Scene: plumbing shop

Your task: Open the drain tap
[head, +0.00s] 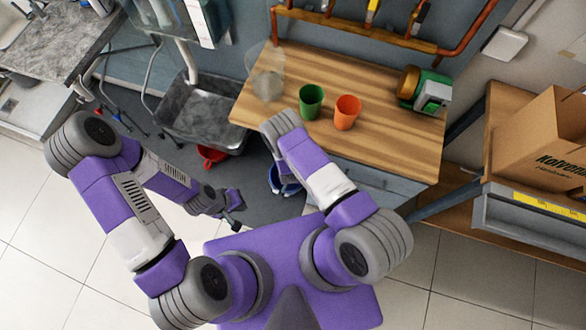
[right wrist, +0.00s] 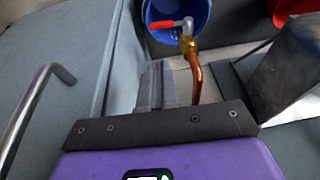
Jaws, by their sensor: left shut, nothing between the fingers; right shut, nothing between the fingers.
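The drain tap (right wrist: 188,42) shows in the right wrist view as a brass fitting with a red lever (right wrist: 168,24), on the end of a copper pipe (right wrist: 196,78). The lever points left, across the blue bucket (right wrist: 178,36) behind it. My right gripper (right wrist: 158,70) is shut and empty, left of the pipe and apart from the tap. In the head view the right gripper and tap are hidden behind my right arm; part of the blue bucket (head: 285,183) shows. My left gripper (head: 236,224) is shut and empty over the floor.
A wooden worktop (head: 395,150) holds a green cup (head: 311,100), an orange cup (head: 346,112) and a green device (head: 433,92). A red bucket (head: 209,155) stands below a grey sink (head: 197,112). A metal handle (right wrist: 38,98) is at left in the wrist view.

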